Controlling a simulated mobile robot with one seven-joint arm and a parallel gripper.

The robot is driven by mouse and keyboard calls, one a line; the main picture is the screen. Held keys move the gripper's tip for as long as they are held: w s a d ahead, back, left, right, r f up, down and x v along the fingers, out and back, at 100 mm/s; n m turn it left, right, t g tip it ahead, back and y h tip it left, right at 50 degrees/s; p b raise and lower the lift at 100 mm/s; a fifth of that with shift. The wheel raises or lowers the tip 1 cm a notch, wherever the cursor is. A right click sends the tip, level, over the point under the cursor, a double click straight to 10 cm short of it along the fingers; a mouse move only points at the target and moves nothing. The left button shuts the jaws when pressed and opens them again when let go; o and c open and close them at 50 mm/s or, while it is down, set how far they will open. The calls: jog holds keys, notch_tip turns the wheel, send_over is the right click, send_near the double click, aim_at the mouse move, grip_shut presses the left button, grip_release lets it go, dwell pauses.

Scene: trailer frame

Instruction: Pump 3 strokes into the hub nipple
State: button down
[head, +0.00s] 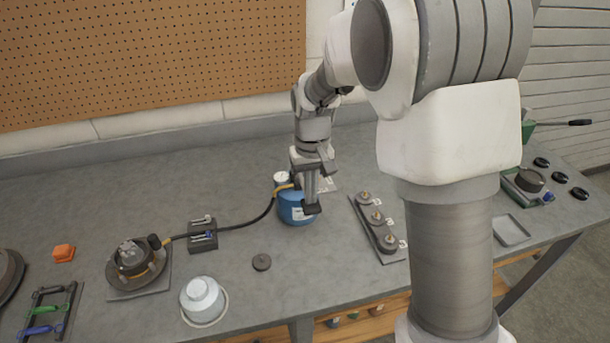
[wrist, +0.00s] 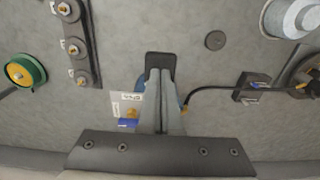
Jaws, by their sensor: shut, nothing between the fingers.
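The blue grease pump (head: 292,213) stands on the bench with a round white gauge-like part (head: 281,177) at its top left. My gripper (head: 312,207) is shut and empty, pointing down at the pump's right front side. In the wrist view the shut fingers (wrist: 160,72) hide most of the pump, and I cannot tell whether they touch it or its handle. A black hose (head: 255,220) with yellowish ends runs left from the pump to the hub (head: 135,259), which sits on a grey plate. The coupler (head: 155,241) is at the hub; the nipple itself is too small to make out.
A small block with tools (head: 203,236) stands by the hose. A white capped container (head: 203,298) and dark disc (head: 262,262) are in front. A dark strip with several brass-tipped round parts (head: 377,218) lies right of the pump.

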jog(key=shift+f+b, duration=0.3)
jog(key=shift+f, duration=0.45)
jog(key=shift+r, duration=0.1)
jog(key=r+p, duration=0.3)
jog(key=r, duration=0.1)
jog(key=w+r+p, duration=0.1)
jog(key=r+p, duration=0.1)
jog(key=shift+r+p, duration=0.3)
jog(key=shift+r, duration=0.05)
jog(key=shift+s+f, duration=0.1)
jog(key=shift+f, duration=0.1)
jog(key=shift+s+f+b, duration=0.25)
jog(key=shift+f+b, duration=0.7)
jog(key=shift+f, duration=0.05)
